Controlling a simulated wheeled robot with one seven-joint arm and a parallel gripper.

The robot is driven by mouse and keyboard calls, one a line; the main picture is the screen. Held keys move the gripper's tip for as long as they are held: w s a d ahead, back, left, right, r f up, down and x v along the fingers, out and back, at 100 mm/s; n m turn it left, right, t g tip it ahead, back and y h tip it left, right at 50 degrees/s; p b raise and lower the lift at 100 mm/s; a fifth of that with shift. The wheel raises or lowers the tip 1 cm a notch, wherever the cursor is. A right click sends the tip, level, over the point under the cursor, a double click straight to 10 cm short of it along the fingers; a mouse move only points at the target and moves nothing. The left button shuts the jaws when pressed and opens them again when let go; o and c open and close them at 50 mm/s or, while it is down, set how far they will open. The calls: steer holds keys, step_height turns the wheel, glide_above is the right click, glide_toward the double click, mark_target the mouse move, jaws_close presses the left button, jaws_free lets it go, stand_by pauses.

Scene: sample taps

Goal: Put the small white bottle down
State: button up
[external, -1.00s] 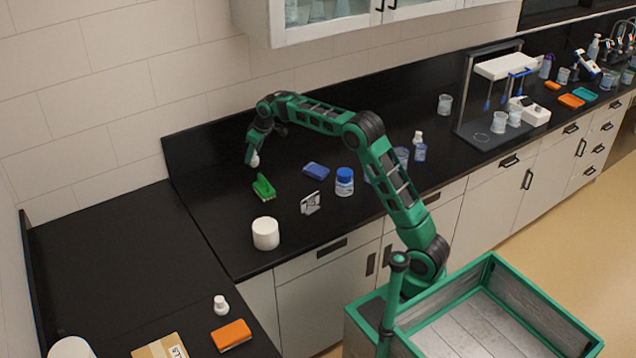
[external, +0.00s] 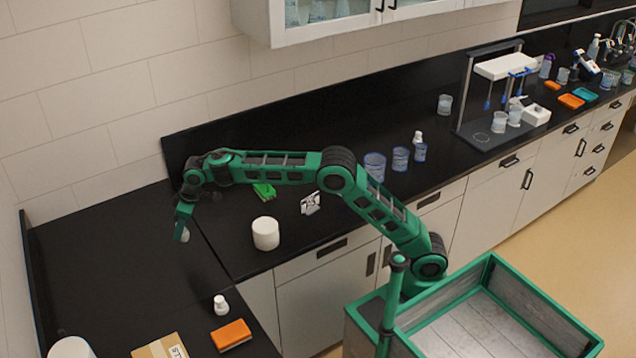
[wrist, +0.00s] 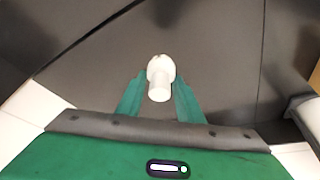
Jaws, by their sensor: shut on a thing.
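My gripper (external: 182,226) is shut on the small white bottle (wrist: 160,80), which sits between the two green fingertips in the wrist view. In the external view the bottle (external: 184,236) shows just below the fingers, above the black counter (external: 120,260) on the left, near the corner where the two counter runs meet. It appears to be held clear of the surface. A second small white bottle (external: 221,306) stands on the left counter, nearer the camera, below and right of my gripper.
An orange block (external: 231,335), a cardboard box (external: 160,347) and a white cylinder (external: 71,348) are at the near end of the left counter. A white tub (external: 266,233) and a green item (external: 264,190) are to the right. The left counter's middle is bare.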

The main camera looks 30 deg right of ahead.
steer(key=s+a+n, duration=0.1)
steer(key=s+a, duration=0.4)
steer(key=s, duration=0.3)
steer(key=s+a+n+g, duration=0.1)
steer(key=s+a, duration=0.4)
steer(key=s, duration=0.3)
steer(key=s+a+n, duration=0.1)
steer(key=s+a, duration=0.3)
steer(key=s, duration=0.5)
steer(key=shift+w+a+f, duration=0.1)
steer(key=shift+w+f, duration=0.05)
steer(key=shift+f, duration=2.35)
steer(key=shift+w+a+f, duration=0.1)
steer(key=shift+w+f, duration=0.05)
steer(key=shift+f, duration=2.35)
steer(key=shift+f, duration=0.1)
steer(key=o, duration=1.1)
steer(key=shift+c, duration=0.2)
steer(key=v, duration=1.2)
steer(key=shift+d, duration=0.35)
steer(key=shift+m, duration=0.3)
